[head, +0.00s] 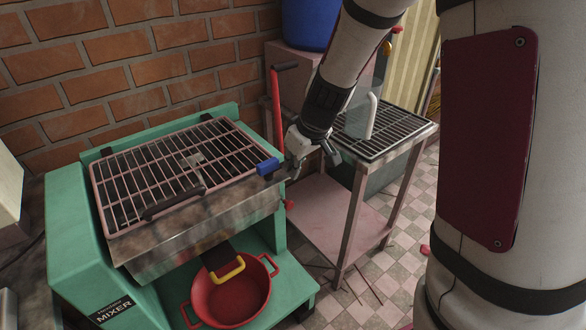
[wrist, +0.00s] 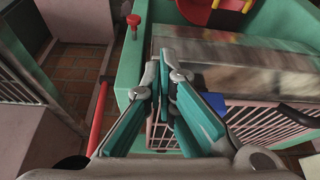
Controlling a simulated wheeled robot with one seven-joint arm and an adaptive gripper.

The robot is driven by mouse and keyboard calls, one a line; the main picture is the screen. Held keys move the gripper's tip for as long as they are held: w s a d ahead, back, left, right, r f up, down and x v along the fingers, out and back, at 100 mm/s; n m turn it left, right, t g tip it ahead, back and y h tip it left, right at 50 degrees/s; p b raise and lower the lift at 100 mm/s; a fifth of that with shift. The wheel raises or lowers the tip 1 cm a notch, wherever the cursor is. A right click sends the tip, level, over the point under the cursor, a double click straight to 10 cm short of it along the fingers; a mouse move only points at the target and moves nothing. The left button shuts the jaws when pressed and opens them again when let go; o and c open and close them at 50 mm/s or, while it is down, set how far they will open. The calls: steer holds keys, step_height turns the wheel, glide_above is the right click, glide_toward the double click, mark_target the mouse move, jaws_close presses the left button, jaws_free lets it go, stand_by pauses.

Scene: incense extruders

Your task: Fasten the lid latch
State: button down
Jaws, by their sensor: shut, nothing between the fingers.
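The lid (head: 165,170) is a pink-framed wire grille lying flat on top of the green mixer (head: 75,225), with a black handle (head: 173,204) on its front edge. The blue latch (head: 267,166) sits at the lid's front right corner. In the wrist view the blue latch (wrist: 216,99) is partly covered by a teal finger. My gripper (head: 296,170) is shut and empty, just right of the latch; whether it touches the latch is unclear. The wrist view shows its fingers (wrist: 168,58) together beside the steel front (wrist: 240,66).
A red lever (head: 276,110) with a black grip stands behind my gripper. A wire-topped side table (head: 385,130) holding a clear container stands to the right. A red pot (head: 238,300) sits under the mixer's outlet. A red knob (wrist: 133,24) is on the mixer's side.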

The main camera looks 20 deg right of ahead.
steer(key=shift+w+d+f+n+b, duration=0.15)
steer(key=shift+w+n+b, duration=0.4)
steer(key=shift+b, duration=0.75)
steer(key=shift+w+n+g+y+b, duration=0.35)
steer(key=shift+w+n+b, duration=0.2)
steer(key=shift+n+b, duration=0.65)
steer(key=shift+w+n+g+y+b, duration=0.4)
steer(key=shift+w+n+b, duration=0.2)
steer(key=shift+n+b, duration=0.6)
steer(key=shift+w+n+g+y+b, duration=0.45)
steer(key=shift+n+b, duration=0.45)
steer(key=shift+n, duration=0.55)
steer(key=shift+w+a+n, duration=0.25)
steer(key=shift+w+n, duration=0.1)
steer(key=shift+n, duration=0.25)
steer(key=shift+w+a+n+g, duration=0.2)
steer(key=shift+w+n+g, duration=0.2)
steer(key=shift+n, duration=0.3)
steer(key=shift+s+d, duration=0.1)
